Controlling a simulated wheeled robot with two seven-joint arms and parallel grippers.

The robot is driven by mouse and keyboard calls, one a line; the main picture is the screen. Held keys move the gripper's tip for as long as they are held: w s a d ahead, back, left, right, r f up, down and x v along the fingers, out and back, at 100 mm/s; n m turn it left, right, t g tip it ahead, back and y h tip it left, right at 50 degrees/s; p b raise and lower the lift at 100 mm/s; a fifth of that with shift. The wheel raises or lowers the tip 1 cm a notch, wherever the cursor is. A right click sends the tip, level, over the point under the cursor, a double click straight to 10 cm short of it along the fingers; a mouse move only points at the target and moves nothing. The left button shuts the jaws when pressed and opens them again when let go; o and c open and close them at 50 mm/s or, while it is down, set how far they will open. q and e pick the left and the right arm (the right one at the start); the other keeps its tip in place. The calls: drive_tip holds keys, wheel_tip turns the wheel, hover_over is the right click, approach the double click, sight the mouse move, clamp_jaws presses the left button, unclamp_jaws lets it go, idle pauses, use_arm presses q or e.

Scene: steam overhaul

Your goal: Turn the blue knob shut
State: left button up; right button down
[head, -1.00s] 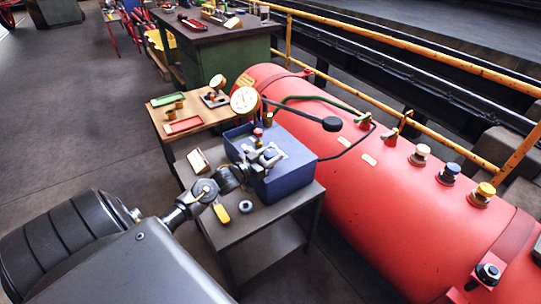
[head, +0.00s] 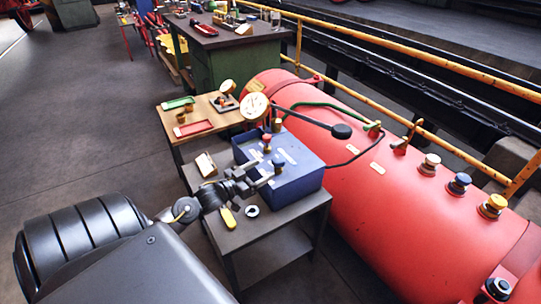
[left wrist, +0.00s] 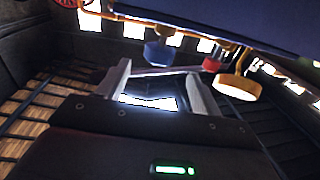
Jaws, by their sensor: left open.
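The blue box (head: 303,183) stands on a small dark table and carries a red knob (head: 267,143) and a blue knob (head: 279,165) on top. My left gripper (head: 267,177) is open and empty at the box's near left side, just left of and below the blue knob in the picture. In the left wrist view, the blue knob (left wrist: 158,53) shows just beyond the tips of the open fingers (left wrist: 158,72), not clearly between them. The red knob (left wrist: 212,62) is to its right there. My right gripper is not in view.
A round gauge (head: 254,106) stands behind the box. A yellow-handled tool (head: 226,217) and a ring (head: 252,211) lie on the table (head: 275,232). The red boiler (head: 385,205), with several capped fittings, is close on the right. Open floor lies left.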

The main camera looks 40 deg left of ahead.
use_arm(q)
drive_tip(key=shift+s+a, duration=0.15)
drive_tip(key=shift+s, duration=1)
